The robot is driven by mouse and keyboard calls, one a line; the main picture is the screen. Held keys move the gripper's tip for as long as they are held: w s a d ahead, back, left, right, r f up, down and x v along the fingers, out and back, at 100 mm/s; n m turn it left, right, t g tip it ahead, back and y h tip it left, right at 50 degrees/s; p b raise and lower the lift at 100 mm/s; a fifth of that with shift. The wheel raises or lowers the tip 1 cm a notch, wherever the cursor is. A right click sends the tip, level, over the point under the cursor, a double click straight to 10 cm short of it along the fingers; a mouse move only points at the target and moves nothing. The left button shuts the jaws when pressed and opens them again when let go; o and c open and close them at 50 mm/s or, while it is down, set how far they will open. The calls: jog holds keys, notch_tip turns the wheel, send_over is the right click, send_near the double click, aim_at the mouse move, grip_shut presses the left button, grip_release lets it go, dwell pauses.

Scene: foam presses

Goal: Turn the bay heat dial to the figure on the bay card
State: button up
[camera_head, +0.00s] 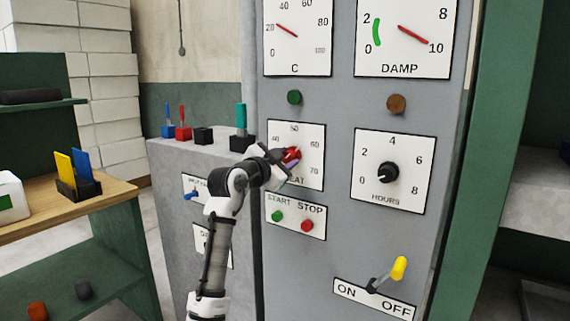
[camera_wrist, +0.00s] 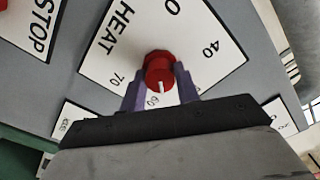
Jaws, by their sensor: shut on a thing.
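The heat dial is a red knob (camera_head: 292,155) on a white plate (camera_head: 312,182) marked HEAT, with figures including 40, 50, 60 and 70. My gripper (camera_head: 285,162) reaches it from the lower left and hides part of the knob and plate. In the wrist view the purple fingers are shut on the red knob (camera_wrist: 160,66), one on each side. Its white mark points close to the 60. The 50 is hidden there behind a finger. I cannot make out a bay card in either view.
START and STOP buttons (camera_head: 307,225) sit below the heat plate. A black HOURS knob (camera_head: 388,172) is to the right, with a yellow-tipped ON/OFF lever (camera_head: 398,268) below. Dial gauges are above. A grey cabinet (camera_head: 170,160) with small levers stands left, beside a wooden-topped shelf (camera_head: 110,195).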

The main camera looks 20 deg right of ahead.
jog(key=m+b, duration=0.1)
jog(key=m, duration=0.2)
jog(key=shift+f+m, duration=0.1)
jog(key=shift+m, duration=0.2)
dwell(0.3)
jog(key=o, duration=1)
jog(key=shift+c, duration=0.2)
jog(key=b+v, duration=0.2)
jog(key=v, duration=1.1)
jog(key=shift+s+a, duration=0.25)
jog(key=shift+a, duration=0.05)
